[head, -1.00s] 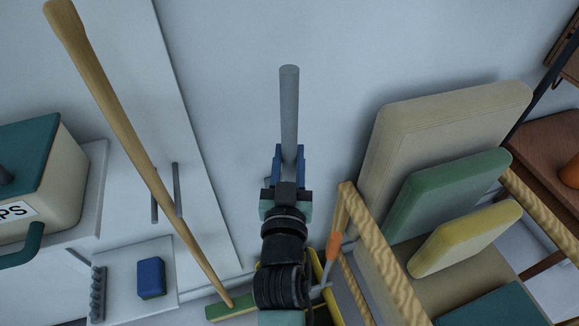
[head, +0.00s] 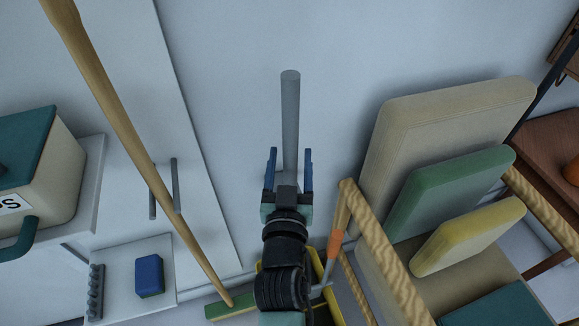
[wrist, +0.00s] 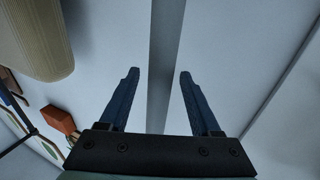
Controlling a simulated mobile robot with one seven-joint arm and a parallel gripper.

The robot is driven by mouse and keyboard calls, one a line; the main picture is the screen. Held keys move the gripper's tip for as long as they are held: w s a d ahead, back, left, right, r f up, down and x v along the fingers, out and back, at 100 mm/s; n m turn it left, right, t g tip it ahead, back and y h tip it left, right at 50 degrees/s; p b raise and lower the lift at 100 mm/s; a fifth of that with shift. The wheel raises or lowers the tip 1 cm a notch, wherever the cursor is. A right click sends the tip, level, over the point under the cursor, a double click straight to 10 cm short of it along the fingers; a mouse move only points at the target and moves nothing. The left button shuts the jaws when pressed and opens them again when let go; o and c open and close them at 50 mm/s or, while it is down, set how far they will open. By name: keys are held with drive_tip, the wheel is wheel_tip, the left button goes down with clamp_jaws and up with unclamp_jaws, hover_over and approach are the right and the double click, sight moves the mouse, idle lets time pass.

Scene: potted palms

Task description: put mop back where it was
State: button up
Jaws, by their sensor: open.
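A grey pole (head: 290,120), which looks like the mop's handle, stands upright in front of the pale wall in the head view. Its lower end is hidden behind my arm, so I cannot see a mop head. My gripper (head: 289,165) is open, with one blue finger on each side of the pole. In the wrist view the pole (wrist: 164,60) runs between the open fingertips of my gripper (wrist: 158,75), with a gap on both sides. Neither finger appears to touch it.
A yellow bucket (head: 329,300) is partly hidden behind my arm. A wooden-handled broom (head: 125,130) leans at left. An orange-gripped tool (head: 338,237) and a wooden-framed seat with cushions (head: 445,150) stand close at right. A pegged white panel lies left.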

drive_tip(key=s, duration=1.2)
drive_tip(key=shift+a+b, duration=0.3)
drive_tip(key=w+d+r+t+h, duration=0.1)
drive_tip(key=w+r+t, duration=0.15)
drive_tip(key=r, duration=0.95)
drive_tip(key=w+d+r+t, duration=0.1)
drive_tip(key=w+r+t, duration=0.15)
drive_tip(key=r, duration=1.05)
drive_tip(key=s+r+t+y, duration=0.1)
drive_tip(key=s+r, duration=0.3)
drive_tip(key=r, duration=0.6)
drive_tip(key=s+a+r+t+y, duration=0.1)
drive_tip(key=s+r+t, duration=0.2)
drive_tip(key=r, duration=0.8)
drive_tip(key=shift+s+a+n, duration=0.2)
drive_tip(key=shift+s+n, duration=0.1)
drive_tip(key=shift+s, duration=0.1)
